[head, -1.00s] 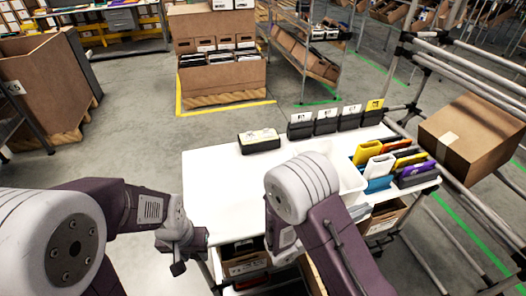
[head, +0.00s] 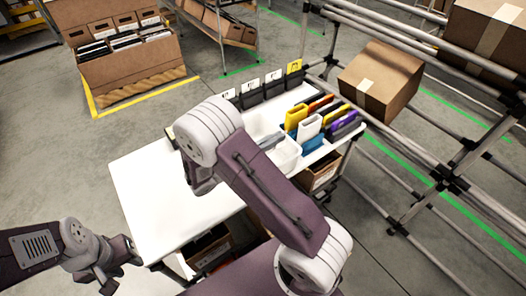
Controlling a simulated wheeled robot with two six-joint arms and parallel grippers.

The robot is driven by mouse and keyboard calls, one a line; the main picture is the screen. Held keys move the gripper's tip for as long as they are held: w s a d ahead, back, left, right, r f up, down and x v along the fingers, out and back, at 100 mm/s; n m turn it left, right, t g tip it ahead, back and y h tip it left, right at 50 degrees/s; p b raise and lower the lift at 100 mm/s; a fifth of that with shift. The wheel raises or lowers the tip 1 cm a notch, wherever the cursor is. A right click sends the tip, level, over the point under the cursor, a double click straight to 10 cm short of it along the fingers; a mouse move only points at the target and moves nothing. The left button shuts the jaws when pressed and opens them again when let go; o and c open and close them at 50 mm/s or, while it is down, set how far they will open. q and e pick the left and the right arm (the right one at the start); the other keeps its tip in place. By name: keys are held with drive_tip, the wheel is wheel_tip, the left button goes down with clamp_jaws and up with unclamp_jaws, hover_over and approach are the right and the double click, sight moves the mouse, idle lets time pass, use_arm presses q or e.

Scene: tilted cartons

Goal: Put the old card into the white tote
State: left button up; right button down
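A white open tote (head: 287,157) stands on the white table, just right of my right arm, which hides part of it. Black holders with white cards (head: 250,88) and one yellow card (head: 294,66) stand in a row along the table's back edge. I cannot tell which card is the old one. Only a sliver of another black holder (head: 170,132) shows behind my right arm. My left gripper (head: 108,281) is low at the left, off the table's front corner; its fingers are too unclear to read. My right gripper is hidden behind its own arm.
Yellow, white, orange and purple items stand in a rack (head: 322,118) beside the tote. The left part of the white table (head: 160,190) is bare. A carton (head: 380,80) sits tilted on the pipe rack at the right. Open cartons (head: 212,248) are under the table.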

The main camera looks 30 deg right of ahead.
drive_tip(key=w+a+f+b, duration=0.1)
drive_tip(key=w+a+f, duration=0.1)
drive_tip(key=f, duration=0.4)
drive_tip(key=shift+w, duration=0.55)
drive_tip(key=shift+f+b, duration=0.15)
drive_tip(key=shift+b, duration=0.15)
drive_tip(key=shift+f, duration=0.55)
drive_tip(key=c, duration=1.7)
unclamp_jaws()
drive_tip(key=shift+r, duration=0.15)
